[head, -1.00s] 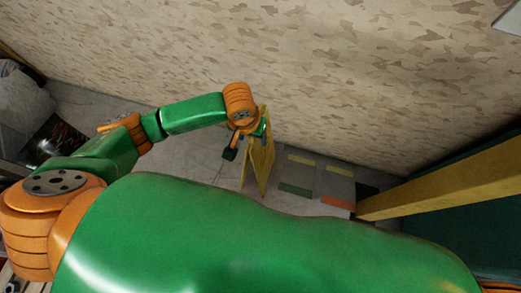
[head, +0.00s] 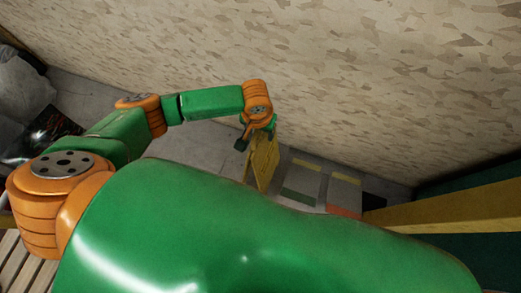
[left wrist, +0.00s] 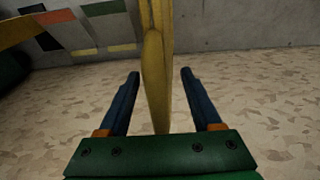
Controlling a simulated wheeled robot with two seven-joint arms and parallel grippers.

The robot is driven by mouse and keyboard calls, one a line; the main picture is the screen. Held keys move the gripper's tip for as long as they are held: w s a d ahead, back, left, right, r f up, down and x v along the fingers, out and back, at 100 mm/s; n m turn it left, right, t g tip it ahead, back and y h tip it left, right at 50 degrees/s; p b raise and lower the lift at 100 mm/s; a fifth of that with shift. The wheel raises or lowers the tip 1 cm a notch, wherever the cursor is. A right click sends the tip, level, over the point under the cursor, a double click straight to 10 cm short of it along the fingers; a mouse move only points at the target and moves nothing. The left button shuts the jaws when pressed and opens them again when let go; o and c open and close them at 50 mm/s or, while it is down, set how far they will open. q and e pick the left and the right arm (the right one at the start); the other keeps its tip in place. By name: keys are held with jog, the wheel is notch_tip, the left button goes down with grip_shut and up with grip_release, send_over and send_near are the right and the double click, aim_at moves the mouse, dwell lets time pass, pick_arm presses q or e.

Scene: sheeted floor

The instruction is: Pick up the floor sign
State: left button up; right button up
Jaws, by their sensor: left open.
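The yellow floor sign (head: 262,160) stands upright on the grey floor near the wall in the head view. In the left wrist view the sign (left wrist: 155,75) is seen edge-on as a narrow yellow upright between the two fingers. My left gripper (left wrist: 158,75) is open, one finger on each side of the sign, with a gap visible on both sides. In the head view the left gripper (head: 258,128) is at the sign's upper end, its fingers partly hidden. My right gripper is not in view.
A patterned beige wall (head: 330,80) runs close behind the sign. Coloured floor patches (head: 312,170) lie to its right, and a yellow beam (head: 450,215) crosses the right side. Grey bags (head: 25,90) are at the far left.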

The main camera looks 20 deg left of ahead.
pick_arm(q)
grip_shut()
jog(key=shift+r, duration=0.15)
dwell(1.1)
